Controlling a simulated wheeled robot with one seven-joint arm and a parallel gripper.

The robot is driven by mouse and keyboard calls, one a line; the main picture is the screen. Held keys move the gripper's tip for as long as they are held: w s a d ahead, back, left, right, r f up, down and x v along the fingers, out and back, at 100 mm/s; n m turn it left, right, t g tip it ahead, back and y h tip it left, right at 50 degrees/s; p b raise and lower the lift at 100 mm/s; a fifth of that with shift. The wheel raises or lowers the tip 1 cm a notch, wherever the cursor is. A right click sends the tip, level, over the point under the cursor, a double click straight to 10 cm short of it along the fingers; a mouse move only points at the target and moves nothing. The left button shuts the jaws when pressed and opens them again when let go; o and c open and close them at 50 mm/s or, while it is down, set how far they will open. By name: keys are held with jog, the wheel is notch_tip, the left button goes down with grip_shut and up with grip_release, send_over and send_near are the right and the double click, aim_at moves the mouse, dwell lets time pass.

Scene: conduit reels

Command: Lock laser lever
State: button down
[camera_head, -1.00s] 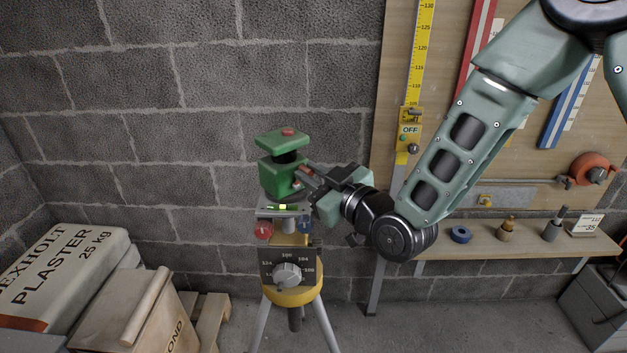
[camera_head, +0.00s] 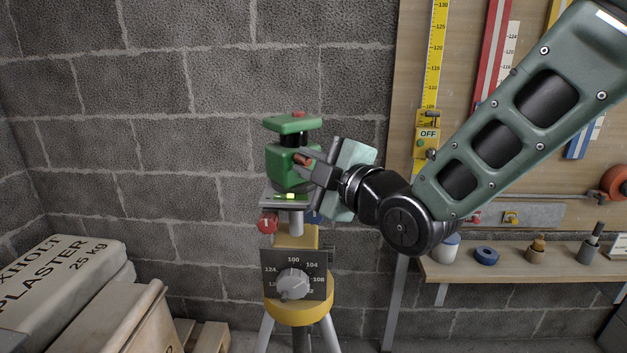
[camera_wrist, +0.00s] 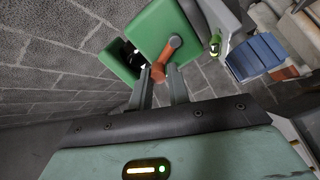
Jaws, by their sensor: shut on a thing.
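The green laser (camera_head: 288,168) stands upright on the small plate of a yellow tripod head (camera_head: 297,237), with a red button (camera_head: 299,114) on its top cap. An orange-red lever (camera_head: 302,159) is on the laser's side facing my gripper. The lever shows larger in the wrist view (camera_wrist: 166,57), slanting across the green housing with its round end between my fingertips. My gripper (camera_head: 306,164) reaches in from the right and is shut on the lever; its fingers also show in the wrist view (camera_wrist: 158,84). The fingers partly hide the lever in the head view.
A dial panel (camera_head: 293,274) with a grey knob, a red knob (camera_head: 267,222) and a lit green vial (camera_head: 290,196) sit below the laser. Plaster bags (camera_head: 62,285) are at left. A board with a yellow scale (camera_head: 432,60) and a shelf (camera_head: 515,268) stand at right.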

jog(key=shift+f+n+b, duration=0.1)
jog(key=shift+n+b, duration=0.7)
jog(key=shift+b, duration=0.1)
jog(key=c, duration=1.4)
grip_release()
jog(key=shift+w, duration=0.1)
jog(key=shift+f, duration=0.1)
jog(key=shift+a, duration=0.1)
